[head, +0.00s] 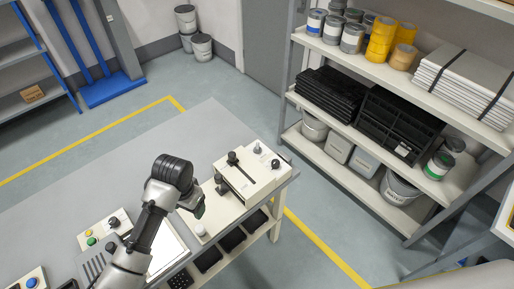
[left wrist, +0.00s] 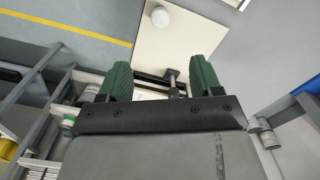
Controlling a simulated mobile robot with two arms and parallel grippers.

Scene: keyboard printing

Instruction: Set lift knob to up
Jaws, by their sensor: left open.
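My left gripper (head: 193,205) hangs over the cream machine on the bench in the head view. In the left wrist view the gripper (left wrist: 158,80) is open, with its two green finger pads apart. A dark knob on a stem (left wrist: 172,82) shows between the pads, closer to the right one; I cannot tell whether it touches. A white round knob (left wrist: 160,17) sits beyond the fingertips. In the head view the cream machine (head: 254,186) carries a dark lever (head: 232,158) and a small dark knob (head: 275,164). No label is readable, so I cannot tell which is the lift knob.
The grey bench (head: 120,160) has clear room left of the machine. A control box with colored buttons and a dark knob (head: 113,222) stands near my arm. Shelves with tins and black crates (head: 395,130) stand at the right, across the floor.

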